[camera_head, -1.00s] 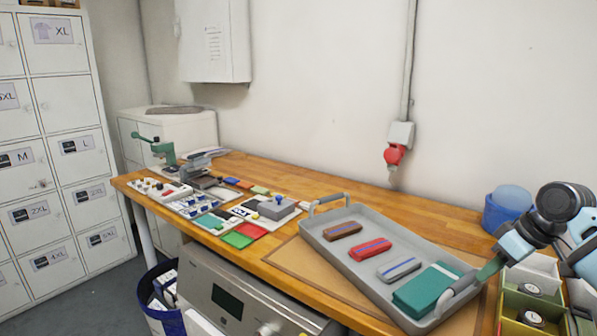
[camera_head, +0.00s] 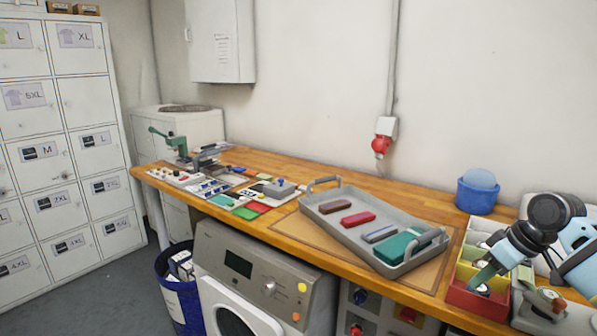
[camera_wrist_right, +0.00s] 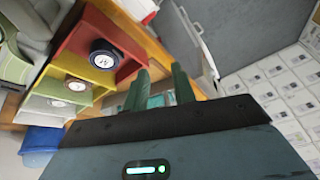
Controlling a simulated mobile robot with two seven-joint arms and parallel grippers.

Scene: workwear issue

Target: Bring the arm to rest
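My right gripper (camera_head: 484,276) shows at the right in the head view, over the small coloured bins. In the right wrist view its two green fingers (camera_wrist_right: 160,88) stand apart, with no held object visible between them. My left gripper is in neither view. The grey tray (camera_head: 335,222) lies on the workbench to the left of the right gripper, apart from it. It holds a brown, a red and a grey folded item and a teal folded garment (camera_head: 398,247).
A red bin (camera_head: 478,303) and a yellow bin (camera_wrist_right: 85,72) with round labelled items sit under the gripper. A blue tub (camera_head: 476,197) stands behind. The wooden workbench (camera_head: 425,192) has tools at its far left. A washing machine (camera_head: 250,265) is below; lockers (camera_head: 60,150) stand left.

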